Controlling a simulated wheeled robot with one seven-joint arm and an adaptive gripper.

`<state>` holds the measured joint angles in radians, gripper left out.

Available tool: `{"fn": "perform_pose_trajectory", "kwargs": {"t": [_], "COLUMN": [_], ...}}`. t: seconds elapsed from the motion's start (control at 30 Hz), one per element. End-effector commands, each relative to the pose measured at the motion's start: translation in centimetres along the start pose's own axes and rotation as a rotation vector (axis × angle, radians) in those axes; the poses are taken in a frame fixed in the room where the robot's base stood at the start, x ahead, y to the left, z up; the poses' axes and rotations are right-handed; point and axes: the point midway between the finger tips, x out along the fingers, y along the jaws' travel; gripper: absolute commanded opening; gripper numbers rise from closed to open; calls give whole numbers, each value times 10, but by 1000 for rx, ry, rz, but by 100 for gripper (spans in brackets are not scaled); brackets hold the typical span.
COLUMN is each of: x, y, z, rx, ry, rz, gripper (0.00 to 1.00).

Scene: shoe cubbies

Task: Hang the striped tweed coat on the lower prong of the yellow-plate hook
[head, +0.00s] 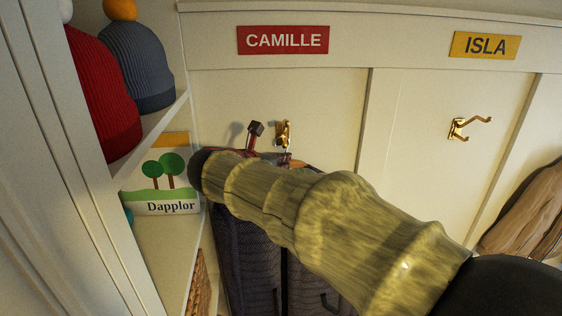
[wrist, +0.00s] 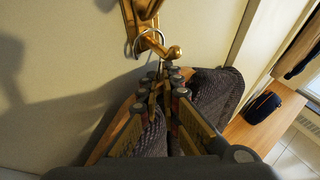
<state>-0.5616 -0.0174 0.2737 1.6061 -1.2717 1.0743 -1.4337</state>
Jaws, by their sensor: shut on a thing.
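My gripper (wrist: 164,80) is shut on the neck of a hanger carrying a dark, finely striped coat (head: 250,262). The coat hangs below my gripper and shows on both sides of the fingers in the wrist view (wrist: 215,92). The hanger's wire loop (wrist: 149,40) is at the gold hook (wrist: 142,14) under the red CAMILLE plate (head: 283,40); it appears to pass around a prong. I cannot tell whether it bears weight there. The gold hook under the yellow ISLA plate (head: 485,45) is at right, its two prongs (head: 468,127) bare. My arm hides part of the coat.
A brown coat (head: 528,218) hangs at far right. Shelves at left hold a red hat (head: 103,95), a grey-blue hat (head: 138,65) and a Dapplor box (head: 165,190). A dark item (wrist: 262,107) sits on a wooden bench (wrist: 238,130). A vertical batten (head: 365,125) separates the two hook panels.

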Motion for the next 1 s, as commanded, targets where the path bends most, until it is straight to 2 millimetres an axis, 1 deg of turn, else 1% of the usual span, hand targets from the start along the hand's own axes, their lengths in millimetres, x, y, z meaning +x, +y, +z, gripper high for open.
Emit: {"fn": "perform_pose_trajectory", "kwargs": {"t": [0.03, 0.17, 0.47, 1.0], "x": [-3, -4, -5, -26], "y": [0, 0, -1, -17], "z": [9, 10, 10, 1], "rx": [4, 4, 5, 5], "ry": [-7, -7, -8, -8], "rz": [3, 3, 3, 3], "gripper": [0, 0, 0, 0]}}
